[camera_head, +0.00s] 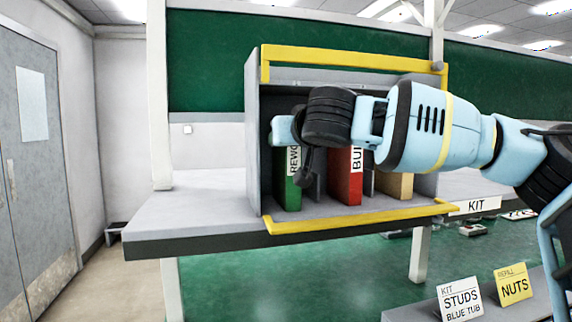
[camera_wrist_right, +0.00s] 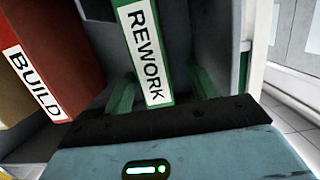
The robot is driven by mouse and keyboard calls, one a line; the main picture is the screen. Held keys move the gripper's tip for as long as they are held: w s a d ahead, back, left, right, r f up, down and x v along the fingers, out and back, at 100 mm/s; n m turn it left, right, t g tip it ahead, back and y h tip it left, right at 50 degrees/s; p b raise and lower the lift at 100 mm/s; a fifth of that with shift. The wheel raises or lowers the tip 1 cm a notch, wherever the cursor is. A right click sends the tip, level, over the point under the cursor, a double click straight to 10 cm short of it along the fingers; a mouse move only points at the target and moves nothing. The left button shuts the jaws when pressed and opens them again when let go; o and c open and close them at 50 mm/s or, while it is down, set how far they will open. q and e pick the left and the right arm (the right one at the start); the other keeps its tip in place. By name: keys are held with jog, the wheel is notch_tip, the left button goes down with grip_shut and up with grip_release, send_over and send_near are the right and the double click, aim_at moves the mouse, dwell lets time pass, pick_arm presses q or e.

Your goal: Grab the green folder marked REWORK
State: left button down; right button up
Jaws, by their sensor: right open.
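The green folder (camera_head: 287,192) stands upright in the left part of a grey shelf box, its white REWORK label partly hidden behind my right gripper (camera_head: 284,132). In the right wrist view the green folder (camera_wrist_right: 172,58) shows its REWORK label in full, facing the camera. My right gripper is open right in front of the folder's spine, with a finger to each side of it. Whether the fingers touch the folder cannot be told. My left gripper is not in view.
A red folder (camera_head: 347,188) marked BUILD and a tan folder (camera_head: 395,186) stand to the right, past grey dividers. The box has a yellow top bar (camera_head: 350,62) and a yellow front lip (camera_head: 340,221). STUDS (camera_head: 460,300) and NUTS (camera_head: 515,286) signs stand lower right.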

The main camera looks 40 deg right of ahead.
jog(key=x, duration=0.2)
jog(key=p+x, duration=0.1)
jog(key=x, duration=0.2)
jog(key=shift+s+d, duration=0.15)
jog(key=shift+d, duration=0.1)
grip_shut()
